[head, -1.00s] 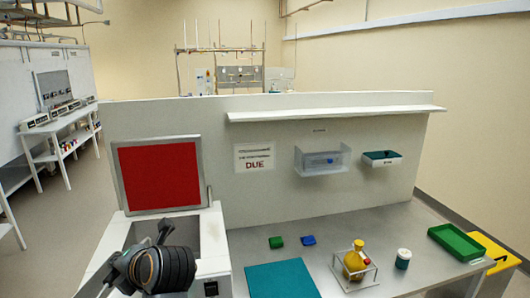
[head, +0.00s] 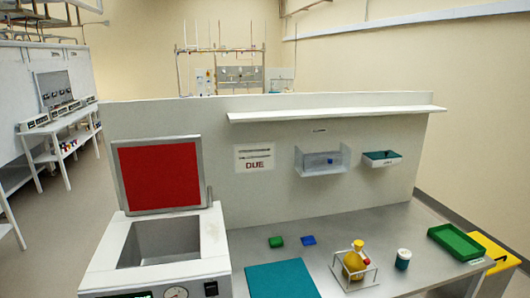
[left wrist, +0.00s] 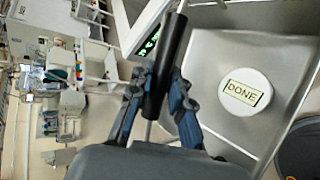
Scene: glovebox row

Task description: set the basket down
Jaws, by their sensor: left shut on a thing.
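In the left wrist view my left gripper (left wrist: 157,85) is shut on a black bar (left wrist: 168,60), which looks like the handle of the basket. The body of the basket cannot be made out; my wrist hides the area below the bar. A grey metal tray surface (left wrist: 205,65) lies beyond the fingers, with a white round disc (left wrist: 245,92) marked DONE on it, right of the gripper. Whether the basket touches any surface cannot be told. Neither gripper shows in the head view.
In the head view a white bath (head: 215,235) with an open basin and raised red-faced lid (head: 160,175) stands at left. On the bench (head: 400,235) are a teal mat (head: 282,280), a yellow flask (head: 355,262) in a wire rack, a jar (head: 403,260) and a green tray (head: 455,243).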

